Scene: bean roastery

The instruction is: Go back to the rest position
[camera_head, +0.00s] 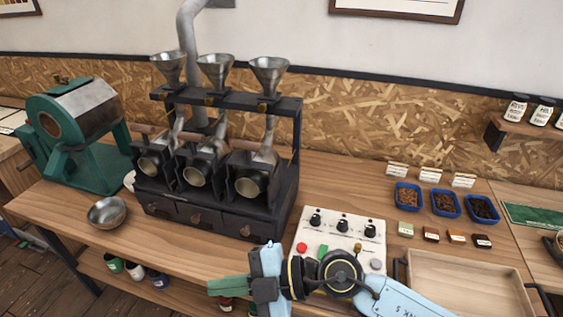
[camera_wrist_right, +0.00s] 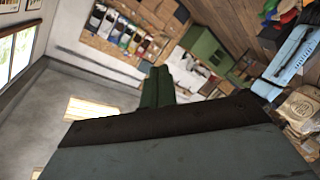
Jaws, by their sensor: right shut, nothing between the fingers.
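My right gripper (camera_head: 212,287) reaches in from the lower right in the head view, with its arm running across the front edge of the workbench (camera_head: 130,238). Its green fingers are shut together, with nothing between them, and point left. In the right wrist view the green fingers (camera_wrist_right: 157,88) are closed side by side, facing the open room. The gripper is in front of the black sample roaster and apart from the metal bowl (camera_head: 107,212). My left gripper is in neither view.
A black three-barrel roaster (camera_head: 215,212) with funnels stands mid-bench, a green drum machine (camera_head: 75,130) at left. The control panel (camera_head: 340,232) is just behind my right arm. A wooden tray (camera_head: 465,280) and blue bean trays (camera_head: 445,203) are at right. Tins stand on the lower shelf.

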